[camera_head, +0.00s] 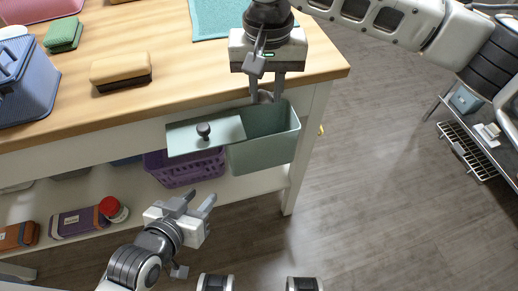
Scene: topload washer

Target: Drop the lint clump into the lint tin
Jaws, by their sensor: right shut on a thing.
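The lint tin (262,158) is a grey-green open box at the table's front right edge. Its flat lid (180,138) with a dark round knob sits to the left, leaving the right part of the top open. My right gripper (266,92) is over the back of the opening, pointing down. Its fingers are shut on a small grey lint clump (265,97), partly hidden between them. I cannot tell whether the clump touches the tin's back rim. My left gripper (200,202) is below and left of the tin, empty, with its fingers apart.
The wooden table (185,50) carries a brush (120,70), a green sponge (63,34), a blue basket (24,85) and a teal cloth (215,17). A purple basket (185,168) and several boxes are on the shelf below. The floor at right is clear up to a metal rack (468,150).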

